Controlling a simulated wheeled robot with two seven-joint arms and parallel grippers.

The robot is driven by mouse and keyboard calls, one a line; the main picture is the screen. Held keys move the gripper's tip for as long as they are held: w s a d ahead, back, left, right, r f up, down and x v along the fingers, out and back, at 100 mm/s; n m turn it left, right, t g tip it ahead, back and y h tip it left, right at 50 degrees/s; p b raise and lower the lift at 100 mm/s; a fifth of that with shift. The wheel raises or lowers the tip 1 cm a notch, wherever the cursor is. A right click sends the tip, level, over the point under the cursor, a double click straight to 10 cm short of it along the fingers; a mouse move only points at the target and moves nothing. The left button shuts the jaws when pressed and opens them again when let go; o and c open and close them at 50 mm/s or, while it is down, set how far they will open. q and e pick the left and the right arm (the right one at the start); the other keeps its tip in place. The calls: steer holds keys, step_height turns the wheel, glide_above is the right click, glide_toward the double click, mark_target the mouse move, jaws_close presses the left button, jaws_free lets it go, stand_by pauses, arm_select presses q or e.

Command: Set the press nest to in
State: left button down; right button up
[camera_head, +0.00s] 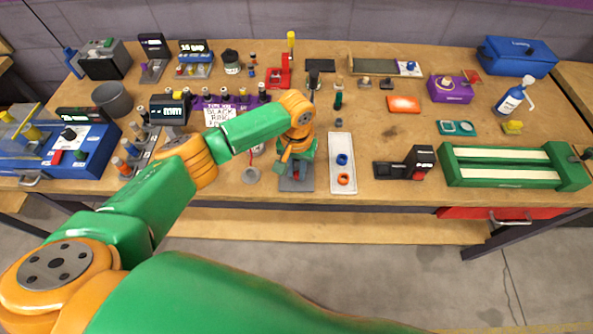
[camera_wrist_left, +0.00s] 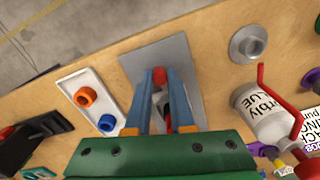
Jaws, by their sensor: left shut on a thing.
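The press stands at the front edge of the bench, and its flat grey base (camera_head: 297,184) shows below my left gripper (camera_head: 294,166) in the head view. In the left wrist view the grey base plate (camera_wrist_left: 185,52) lies under the fingers. My left gripper (camera_wrist_left: 167,82) points down with its two blue fingers close together around a small pale and red part (camera_wrist_left: 162,98) over the plate, which I take to be the press nest. The fingers and the gripper body hide most of it, so its in or out position cannot be told. My right gripper is in neither view.
A white tray (camera_head: 343,146) with a blue ring (camera_head: 342,159) and an orange ring (camera_head: 343,179) lies just right of the press. A grey round piece (camera_head: 250,175) and a white glue bottle (camera_wrist_left: 262,108) are close on the other side. The bench edge is near.

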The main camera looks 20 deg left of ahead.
mark_target(297, 173)
arm_select(q)
steer(key=c, duration=0.8)
jaws_free()
steer(key=shift+o, duration=0.2)
step_height(297, 173, up, 7)
steer(key=shift+r+b, duration=0.1)
steer(key=shift+b, duration=0.2)
